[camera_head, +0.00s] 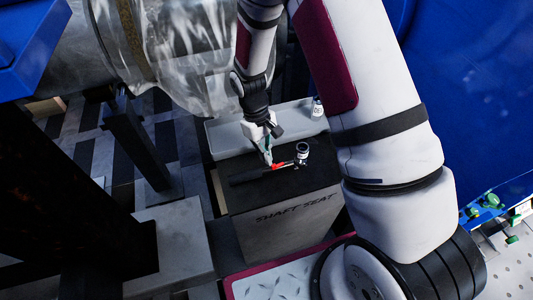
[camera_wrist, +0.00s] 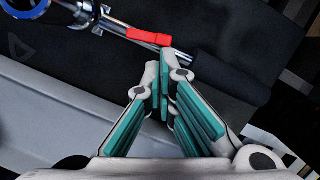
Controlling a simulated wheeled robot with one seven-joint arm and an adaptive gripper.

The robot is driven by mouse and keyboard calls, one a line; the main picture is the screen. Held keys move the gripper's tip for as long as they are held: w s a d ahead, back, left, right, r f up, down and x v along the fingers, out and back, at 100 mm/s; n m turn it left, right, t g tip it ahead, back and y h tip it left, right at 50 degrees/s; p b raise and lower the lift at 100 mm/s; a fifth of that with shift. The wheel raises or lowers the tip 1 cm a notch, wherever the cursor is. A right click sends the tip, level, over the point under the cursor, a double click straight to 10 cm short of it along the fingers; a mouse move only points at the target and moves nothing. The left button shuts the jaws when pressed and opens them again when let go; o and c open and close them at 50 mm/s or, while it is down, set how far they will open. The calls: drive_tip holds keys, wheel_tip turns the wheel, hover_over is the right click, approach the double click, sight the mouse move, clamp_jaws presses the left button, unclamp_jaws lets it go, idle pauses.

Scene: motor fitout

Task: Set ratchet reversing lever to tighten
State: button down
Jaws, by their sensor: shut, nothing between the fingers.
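The ratchet lies on the dark top of the block marked "SHAFT SEAT" (camera_head: 290,215). Its black handle (camera_head: 248,176) points left in the head view and lower right in the wrist view (camera_wrist: 230,76). The red reversing lever (camera_wrist: 150,37) sits on the silver shaft between handle and head; it also shows in the head view (camera_head: 279,166). My gripper also shows in the head view (camera_head: 268,160).
Another labelled container (camera_head: 317,108) stands on the pale grey ledge (camera_head: 228,138) behind. A wrapped, shiny shaft (camera_head: 170,50) is at upper left, with dark posts (camera_head: 138,145) below it. Blue panels flank the scene.

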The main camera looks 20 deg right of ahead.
drive_tip(key=shift+s+a+n, duration=0.1)
drive_tip(key=shift+s+n, duration=0.1)
drive_tip(key=shift+n, duration=0.3)
idle(1.1)
idle(0.3)
drive_tip(key=shift+d, duration=0.8)
